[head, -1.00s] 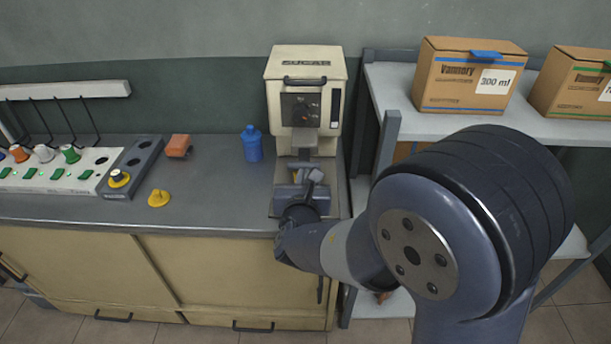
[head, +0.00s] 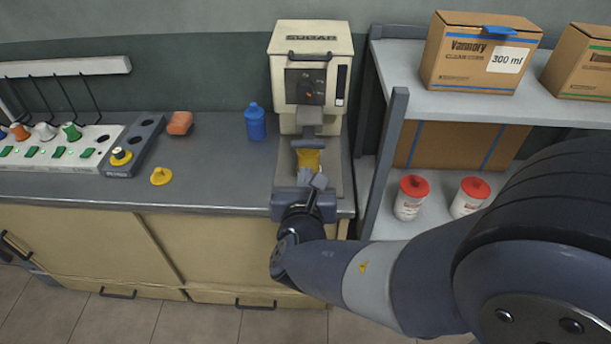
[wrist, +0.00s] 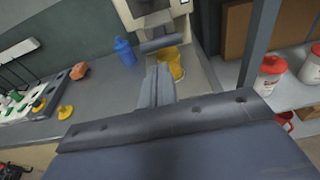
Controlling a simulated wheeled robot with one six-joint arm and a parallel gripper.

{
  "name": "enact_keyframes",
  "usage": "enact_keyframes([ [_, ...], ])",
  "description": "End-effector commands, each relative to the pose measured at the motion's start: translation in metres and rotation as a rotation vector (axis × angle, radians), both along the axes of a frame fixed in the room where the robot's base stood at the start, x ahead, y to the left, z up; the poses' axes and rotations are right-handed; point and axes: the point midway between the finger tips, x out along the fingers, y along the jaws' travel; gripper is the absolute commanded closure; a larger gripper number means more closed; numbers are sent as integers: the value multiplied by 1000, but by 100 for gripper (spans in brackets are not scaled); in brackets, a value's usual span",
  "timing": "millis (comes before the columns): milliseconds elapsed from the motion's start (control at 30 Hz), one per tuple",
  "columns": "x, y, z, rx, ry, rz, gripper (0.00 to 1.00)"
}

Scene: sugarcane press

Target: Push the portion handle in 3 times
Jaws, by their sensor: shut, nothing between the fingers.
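The sugar machine (head: 311,75) is a cream box at the back of the grey counter. Its portion handle (head: 308,142) is a dark grey crossbar sticking out of the front at the bottom; it also shows in the wrist view (wrist: 161,43). A yellow cup (head: 308,159) stands under the handle, partly hidden by my gripper in the wrist view. My gripper (head: 313,179) is shut and empty, in front of the machine on the near side of the cup. In the wrist view its fingertips (wrist: 159,68) point toward the handle, with a visible gap to it.
A blue bottle (head: 255,121) stands left of the machine. A shelf with boxes and red-lidded jars (head: 410,198) stands close on the right.

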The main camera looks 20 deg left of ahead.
Motion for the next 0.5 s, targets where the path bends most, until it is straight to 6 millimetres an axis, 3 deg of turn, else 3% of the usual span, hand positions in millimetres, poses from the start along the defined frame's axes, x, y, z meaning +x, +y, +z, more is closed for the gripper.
enact_keyframes([
  [500,-5,0,1,0,0,2,100],
])
